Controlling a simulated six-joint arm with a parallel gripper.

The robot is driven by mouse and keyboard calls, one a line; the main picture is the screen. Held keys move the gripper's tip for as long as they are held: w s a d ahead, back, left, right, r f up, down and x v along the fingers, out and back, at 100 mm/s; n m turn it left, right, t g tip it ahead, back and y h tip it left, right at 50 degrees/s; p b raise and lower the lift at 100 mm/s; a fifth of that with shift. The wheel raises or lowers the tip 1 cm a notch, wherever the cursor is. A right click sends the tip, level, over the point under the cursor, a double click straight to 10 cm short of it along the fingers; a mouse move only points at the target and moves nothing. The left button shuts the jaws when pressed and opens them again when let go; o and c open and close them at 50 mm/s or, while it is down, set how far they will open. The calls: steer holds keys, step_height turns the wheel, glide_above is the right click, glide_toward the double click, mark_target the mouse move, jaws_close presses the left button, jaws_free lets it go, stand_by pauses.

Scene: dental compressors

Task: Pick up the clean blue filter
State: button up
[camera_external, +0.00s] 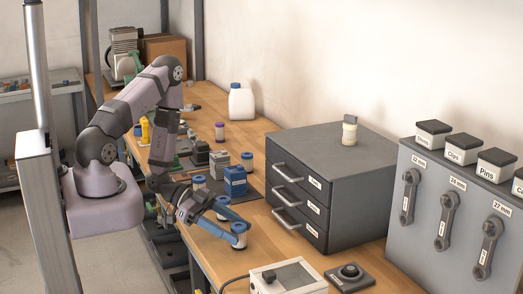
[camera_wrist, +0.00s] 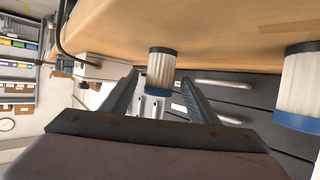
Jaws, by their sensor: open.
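A white pleated filter with a blue cap (camera_external: 239,235) stands upright on the workbench near its front edge. In the wrist view, which is upside down, this filter (camera_wrist: 161,68) looks pale and clean, with its blue cap toward my gripper. My gripper (camera_external: 224,219) has blue fingers and is open. In the wrist view the fingertips (camera_wrist: 158,78) lie on either side of the filter, with a gap to each side. A second blue-capped filter (camera_wrist: 298,88) is at the right of the wrist view, outside the fingers.
More blue-capped filters (camera_external: 246,161) (camera_external: 199,183), a blue box (camera_external: 235,181) and a purple-capped filter (camera_external: 220,131) stand farther back. The dark drawer cabinet (camera_external: 330,190) is to the right. A white box (camera_external: 288,277) sits at the front. Bare wood lies between filter and cabinet.

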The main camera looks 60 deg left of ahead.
mark_target(246, 235)
steer(key=shift+w+d, duration=0.15)
steer(key=shift+w+d+f+p, duration=0.1)
steer(key=shift+w+d+p, duration=0.25)
steer(key=shift+d+p, duration=0.2)
steer(key=shift+p+x, duration=0.8)
steer(key=shift+x, duration=1.1)
steer(key=c, duration=1.1)
